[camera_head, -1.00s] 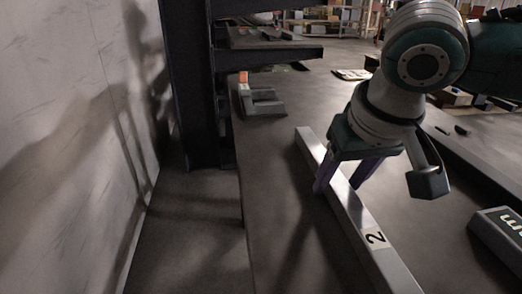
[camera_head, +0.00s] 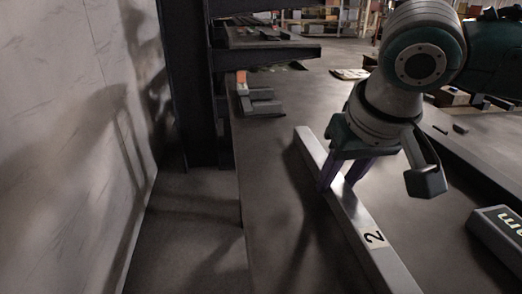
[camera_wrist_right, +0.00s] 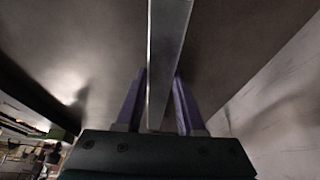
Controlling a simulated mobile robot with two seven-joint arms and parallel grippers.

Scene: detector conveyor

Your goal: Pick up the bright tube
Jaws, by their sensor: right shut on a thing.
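The bright tube (camera_head: 357,222) is a long, light-grey square bar with a white label marked 2. It lies lengthwise on the dark conveyor surface in the head view. My right gripper (camera_head: 340,186) has its purple fingers shut on the tube, one on each side, toward its far half. The wrist view shows the tube (camera_wrist_right: 167,60) running between the two fingers (camera_wrist_right: 160,85). I cannot tell any gap under the tube. My left gripper is not in view.
A grey bracket with an orange part (camera_head: 258,100) stands at the far left of the conveyor surface (camera_head: 270,180). A grey box with green lettering (camera_head: 500,232) lies at the right. A dark post (camera_head: 186,80) and pale wall (camera_head: 70,130) flank the left.

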